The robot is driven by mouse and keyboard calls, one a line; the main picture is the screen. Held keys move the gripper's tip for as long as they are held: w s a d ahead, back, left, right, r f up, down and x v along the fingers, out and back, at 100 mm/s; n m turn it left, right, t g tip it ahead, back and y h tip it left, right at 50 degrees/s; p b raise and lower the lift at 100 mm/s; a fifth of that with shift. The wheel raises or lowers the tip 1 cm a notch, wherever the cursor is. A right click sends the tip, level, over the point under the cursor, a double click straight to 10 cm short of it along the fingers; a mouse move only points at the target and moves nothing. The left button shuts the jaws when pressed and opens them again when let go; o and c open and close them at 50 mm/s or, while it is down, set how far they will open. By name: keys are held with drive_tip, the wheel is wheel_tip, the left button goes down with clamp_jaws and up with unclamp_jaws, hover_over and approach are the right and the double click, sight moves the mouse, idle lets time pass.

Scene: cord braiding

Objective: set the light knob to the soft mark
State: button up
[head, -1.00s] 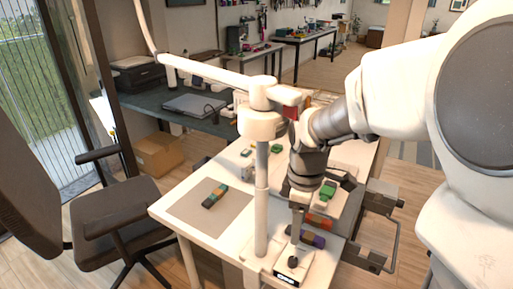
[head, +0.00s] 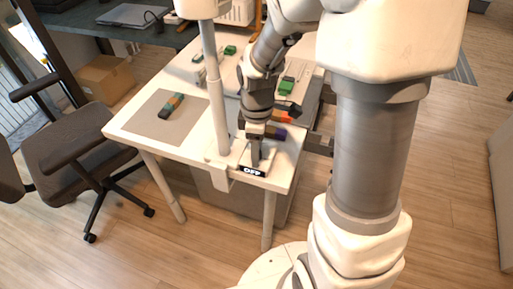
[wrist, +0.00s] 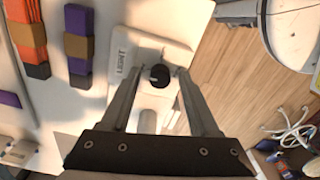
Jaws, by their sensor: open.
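The light knob (wrist: 160,76) is a small black round knob on a white plate (wrist: 175,52) with the word LIGHT, in the wrist view. My gripper (wrist: 158,71) is open, with one finger on each side of the knob; I cannot tell whether they touch it. In the head view my gripper (head: 256,160) points down at the plate at the table's front edge and hides the knob. A small black display (head: 253,171) on the plate's front reads OFF. I see no soft mark, and the knob's pointer is too small to read.
A white lamp post (head: 215,90) stands just left of my gripper on the white table (head: 140,125). Orange and purple cord bundles (wrist: 78,45) lie beside the plate. A grey mat (head: 168,118) holds a green-and-orange bundle. Wooden floor is right of the table.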

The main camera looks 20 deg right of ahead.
clamp_jaws()
idle(0.3)
idle(0.3)
drive_tip(key=m, duration=0.3)
drive_tip(key=shift+r+m+p, duration=0.1)
drive_tip(key=shift+m+p, duration=0.3)
drive_tip(key=m, duration=0.3)
drive_tip(key=shift+m, duration=0.4)
drive_tip(key=m+p, duration=0.1)
drive_tip(key=m, duration=0.3)
drive_tip(key=shift+m+p, duration=0.55)
drive_tip(key=shift+m, duration=1.45)
